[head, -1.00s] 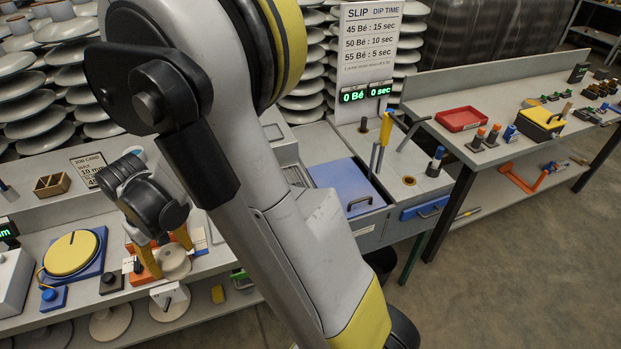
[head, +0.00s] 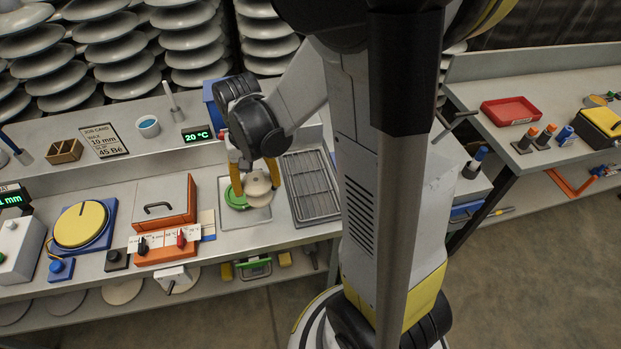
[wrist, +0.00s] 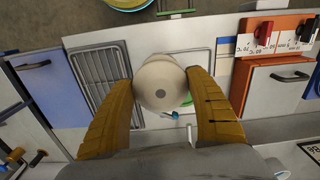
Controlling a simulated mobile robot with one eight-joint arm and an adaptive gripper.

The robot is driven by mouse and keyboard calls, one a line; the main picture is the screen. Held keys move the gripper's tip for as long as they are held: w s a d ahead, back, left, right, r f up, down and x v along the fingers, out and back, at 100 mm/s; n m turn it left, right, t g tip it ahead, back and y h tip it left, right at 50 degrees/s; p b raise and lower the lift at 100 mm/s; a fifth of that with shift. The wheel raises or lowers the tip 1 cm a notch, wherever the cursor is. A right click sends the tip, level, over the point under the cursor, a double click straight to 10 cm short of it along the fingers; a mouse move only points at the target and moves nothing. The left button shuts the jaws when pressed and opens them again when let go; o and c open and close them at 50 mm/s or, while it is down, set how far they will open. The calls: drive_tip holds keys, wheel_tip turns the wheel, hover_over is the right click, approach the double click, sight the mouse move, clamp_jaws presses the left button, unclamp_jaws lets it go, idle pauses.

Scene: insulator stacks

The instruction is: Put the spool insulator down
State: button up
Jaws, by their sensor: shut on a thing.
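The spool insulator (head: 259,187) is a pale cream round piece. In the wrist view the insulator (wrist: 160,84) shows end-on as a disc with a small dark centre, between the two yellow fingers of my gripper (wrist: 158,62). In the head view my gripper (head: 254,172) points down at the bench and is shut on the insulator. The insulator is over a pale square panel (head: 262,221) in the bench top, beside a green round thing (head: 236,199). I cannot tell whether its underside touches anything.
A slatted metal rack (head: 311,185) lies right of the insulator. Left of it stand an orange box with a handled grey lid (head: 160,207) and a control panel with knobs (head: 160,250). A temperature display (head: 197,134) and a blue-filled cup (head: 148,126) are on the shelf behind.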

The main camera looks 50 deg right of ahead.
drive_tip(key=s+d+r+m+p, duration=0.1)
drive_tip(key=s+d+r+m, duration=0.2)
drive_tip(key=s+d+m, duration=0.6)
drive_tip(key=shift+n, duration=0.7)
drive_tip(key=w+d+f+b, duration=0.1)
drive_tip(key=w+d+f, duration=0.1)
drive_tip(key=w+d+f+b, duration=0.3)
drive_tip(key=d+f, duration=0.1)
drive_tip(key=f, duration=0.1)
drive_tip(key=shift+w+d+b, duration=0.35)
drive_tip(key=shift+w+d, duration=0.05)
drive_tip(key=shift+f+b, duration=0.9)
drive_tip(key=shift+f, duration=1)
drive_tip(key=shift+f, duration=0.25)
drive_tip(key=o, duration=1.4)
drive_tip(key=shift+r, duration=0.1)
drive_tip(key=shift+c, duration=0.2)
drive_tip(key=shift+o, duration=0.2)
drive_tip(key=shift+r, duration=0.1)
